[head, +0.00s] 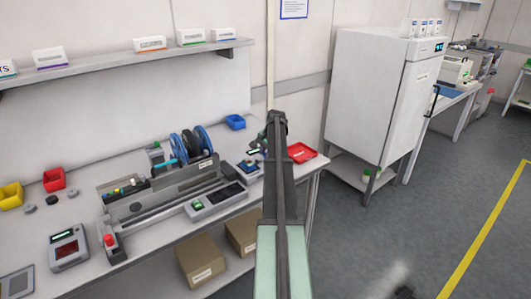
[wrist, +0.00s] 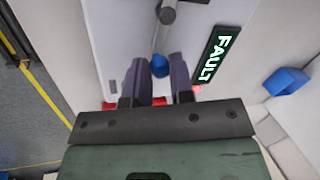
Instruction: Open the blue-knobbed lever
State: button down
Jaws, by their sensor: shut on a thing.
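The blue knob (wrist: 159,68) shows in the wrist view, at the end of a grey lever bar (wrist: 163,30) that runs up to the top edge. My gripper (wrist: 161,62) is shut on the blue knob, with one dark finger on each side of it. In the head view my arm reaches away over the bench, and its end (head: 264,138) is small and dark there. The knob and lever cannot be made out in the head view.
A dark sign reading FAULT (wrist: 219,56) is right of the lever, and a blue bin (wrist: 285,82) lies farther right. In the head view a red tray (head: 302,154), blue spools (head: 190,142) and a white cabinet (head: 375,90) stand around the arm.

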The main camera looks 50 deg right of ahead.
jog(key=m, duration=0.1)
jog(key=s+a+m, duration=0.1)
jog(key=m, duration=0.1)
jog(key=shift+h, duration=0.4)
jog(key=m, duration=0.2)
jog(key=s+a+m+h, duration=0.1)
jog(key=shift+m, duration=0.4)
jog(key=m, duration=0.1)
jog(key=a+m, duration=0.1)
jog(key=shift+s+m+g+h, duration=0.1)
jog(key=shift+m+g+h, duration=0.2)
jog(key=shift+g, duration=0.1)
jog(key=shift+a+m+g+h, duration=0.2)
jog(key=shift+a+m, duration=0.1)
jog(key=shift+m, duration=0.55)
jog(key=shift+a+m+g+h, duration=0.1)
jog(key=shift+a+m+g, duration=0.15)
jog(key=shift+m, duration=0.6)
jog(key=shift+s, duration=0.1)
jog(key=c, duration=1)
grip_release()
